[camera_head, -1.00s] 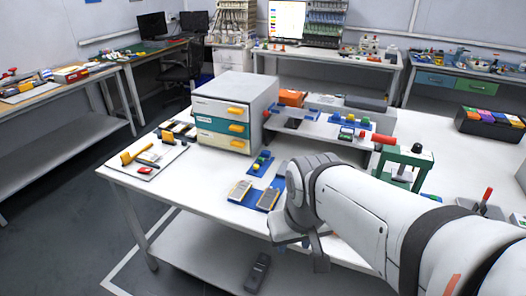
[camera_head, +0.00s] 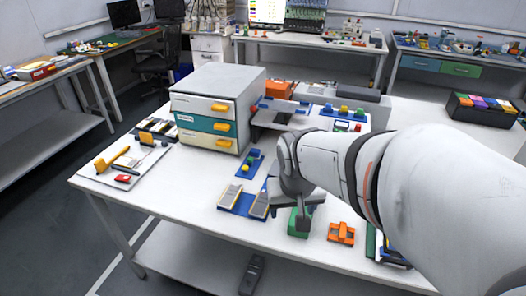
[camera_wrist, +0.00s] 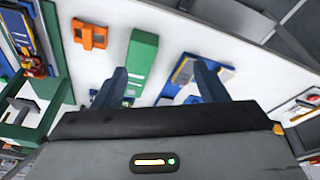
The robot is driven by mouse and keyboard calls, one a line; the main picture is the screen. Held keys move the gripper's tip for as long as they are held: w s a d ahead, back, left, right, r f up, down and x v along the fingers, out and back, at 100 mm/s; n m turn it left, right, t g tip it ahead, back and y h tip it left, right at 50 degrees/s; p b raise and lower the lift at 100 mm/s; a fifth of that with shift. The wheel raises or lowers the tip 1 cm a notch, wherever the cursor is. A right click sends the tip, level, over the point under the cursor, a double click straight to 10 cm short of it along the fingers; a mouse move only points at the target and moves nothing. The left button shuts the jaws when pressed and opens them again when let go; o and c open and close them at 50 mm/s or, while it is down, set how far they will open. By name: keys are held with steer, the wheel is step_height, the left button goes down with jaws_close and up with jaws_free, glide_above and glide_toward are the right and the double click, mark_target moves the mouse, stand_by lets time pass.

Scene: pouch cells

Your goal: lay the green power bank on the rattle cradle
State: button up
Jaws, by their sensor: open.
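The green power bank (camera_head: 293,226) lies on the white table below my gripper (camera_head: 303,208), partly hidden by it in the head view. In the wrist view the power bank (camera_wrist: 142,62) is a long green block with a pale label. My gripper (camera_wrist: 160,80) is open and empty, its two dark fingers apart. The power bank shows between the fingers, nearer the left one. An orange notched piece (camera_head: 341,233) sits right of the power bank and also shows in the wrist view (camera_wrist: 89,34). I cannot tell for sure whether it is the rattle cradle.
A blue tray (camera_head: 229,207) with grey-beige flat cells lies just left of the power bank. A drawer cabinet (camera_head: 205,118) stands behind. A green frame (camera_wrist: 42,122) stands beyond the orange piece. The table's front edge is close.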

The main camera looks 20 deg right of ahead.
mark_target(306, 210)
steer(key=o, duration=0.3)
steer(key=w+d+f+m, duration=0.1)
steer(key=w+d+f, duration=0.2)
steer(key=w+d+f+m+h+b, duration=0.1)
steer(key=w+d+f+m, duration=0.1)
steer(key=w+d+f, duration=0.1)
steer(key=w+d+f+m, duration=0.1)
steer(key=w+d+f, duration=0.2)
steer(key=w+f, duration=0.2)
steer(key=shift+d+m+t+b, duration=0.3)
steer(key=shift+b, duration=0.05)
steer(key=shift+o, duration=0.2)
steer(key=shift+x, duration=1.2)
steer(key=shift+h, duration=0.3)
steer(key=shift+w+a+b+x, duration=0.15)
steer(key=shift+b+x, duration=0.25)
steer(key=shift+x, duration=0.95)
steer(key=shift+w+a+b+x, duration=0.1)
steer(key=shift+w+b+x, duration=0.25)
steer(key=shift+x, duration=1)
